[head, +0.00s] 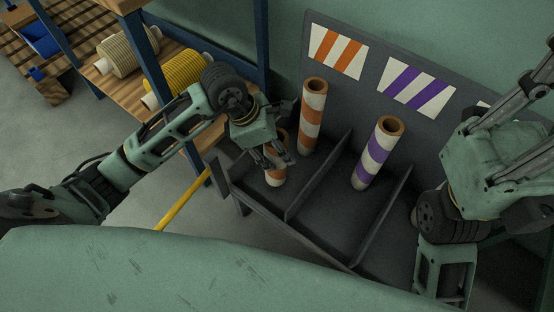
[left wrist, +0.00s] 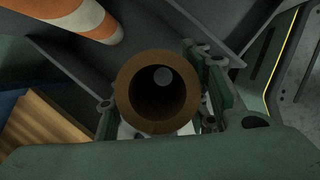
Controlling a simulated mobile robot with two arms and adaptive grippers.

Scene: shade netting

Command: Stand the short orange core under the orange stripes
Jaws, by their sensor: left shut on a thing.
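A short orange-and-white striped core (head: 276,174) is held upright in my left gripper (head: 278,160), in the left compartment of the dark rack. Its brown hollow top shows in the left wrist view (left wrist: 158,92) between the fingers (left wrist: 160,110). I cannot tell whether its base touches the floor. The card with orange stripes (head: 338,52) is on the back panel, above the left compartment. A taller orange-striped core (head: 312,116) stands in that compartment, behind and right of the held one. My right arm is at the right; its fingertips are not clear.
A purple-striped core (head: 377,152) stands in the middle compartment under the card with purple stripes (head: 418,88). Low dividers (head: 318,176) separate the compartments. A wooden shelf (head: 118,86) with cream and yellow spools (head: 174,78) stands left. A yellow bar (head: 182,202) lies near the rack.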

